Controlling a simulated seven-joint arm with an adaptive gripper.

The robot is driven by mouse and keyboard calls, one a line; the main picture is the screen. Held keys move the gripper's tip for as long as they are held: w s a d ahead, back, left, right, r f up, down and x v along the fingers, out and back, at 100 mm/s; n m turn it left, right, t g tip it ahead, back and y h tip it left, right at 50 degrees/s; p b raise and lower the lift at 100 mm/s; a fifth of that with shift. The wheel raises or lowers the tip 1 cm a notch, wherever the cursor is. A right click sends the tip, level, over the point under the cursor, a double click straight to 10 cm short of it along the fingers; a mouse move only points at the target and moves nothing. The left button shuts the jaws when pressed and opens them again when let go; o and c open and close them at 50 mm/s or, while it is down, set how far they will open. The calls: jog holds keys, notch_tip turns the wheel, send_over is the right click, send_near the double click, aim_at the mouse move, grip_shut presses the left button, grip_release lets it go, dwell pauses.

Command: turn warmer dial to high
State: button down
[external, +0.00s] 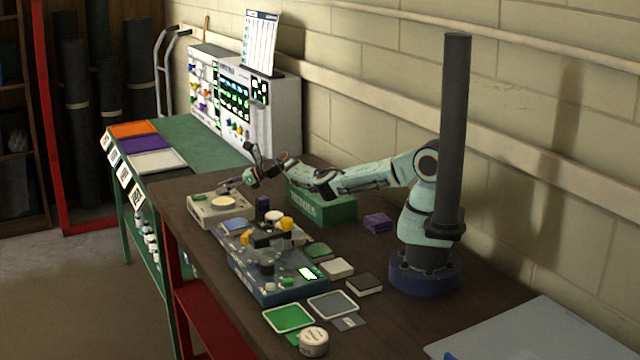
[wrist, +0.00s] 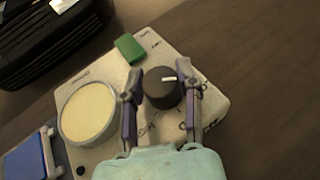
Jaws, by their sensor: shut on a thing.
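The warmer (external: 215,213) is a cream box at the far end of the brown bench. The wrist view shows its light top (wrist: 98,70), a round pale yellow plate (wrist: 88,113) and a dark round dial (wrist: 160,92). My gripper (wrist: 161,98) has a finger on each side of the dial and is shut on it. The white mark on the dial lies toward its upper right edge in the wrist view. In the external view my gripper (external: 226,188) is over the warmer and the dial cannot be made out.
A green block (wrist: 129,48) sits on the warmer's edge. A green box (external: 322,208) stands under my arm, and a grey-blue device with yellow knobs (external: 265,285) is in front of the warmer. Purple pads (external: 377,222) lie near my base. Bare bench (wrist: 245,60) shows right of the warmer.

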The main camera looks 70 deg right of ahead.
jog(key=m+h, duration=0.5)
jog(key=h, duration=0.1)
jog(key=shift+a+m+t+h, duration=0.15)
jog(key=shift+m+t+h, duration=0.15)
jog(key=shift+m+h, duration=0.1)
jog(key=shift+w+m+g+h, duration=0.1)
jog(key=shift+m+g+h, duration=0.8)
jog(key=shift+m+h, duration=1.2)
jog(key=shift+h, duration=0.3)
jog(key=c, duration=0.7)
grip_release()
jog(key=v, duration=1.2)
jog(key=shift+r, duration=0.15)
